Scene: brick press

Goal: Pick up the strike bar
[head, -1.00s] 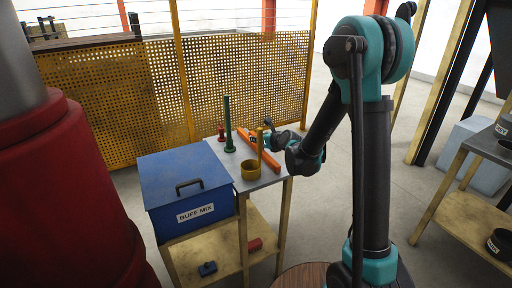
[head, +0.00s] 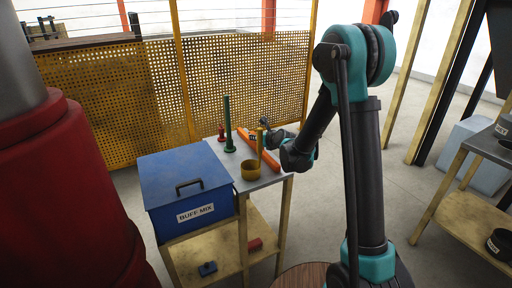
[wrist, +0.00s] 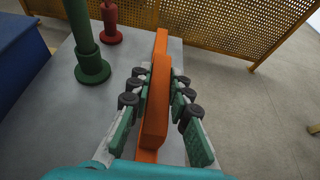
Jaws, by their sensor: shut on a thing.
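The strike bar is the long orange bar (head: 244,137) on the grey table top in the head view. It also shows in the wrist view (wrist: 156,115), running lengthwise between my fingers. My gripper (wrist: 160,82) is shut on it, with dark-jointed, green-padded fingers on both sides of the bar. In the head view my gripper (head: 270,138) is at the bar, partly hidden behind the yellow post and my wrist. I cannot tell whether the bar touches the table or is slightly raised.
A green post on a round base (head: 228,125) and a small red piece (head: 221,134) stand left of the bar. A blue box labelled BUFF MIX (head: 185,188) is left. A yellow perforated fence (head: 110,95) stands behind.

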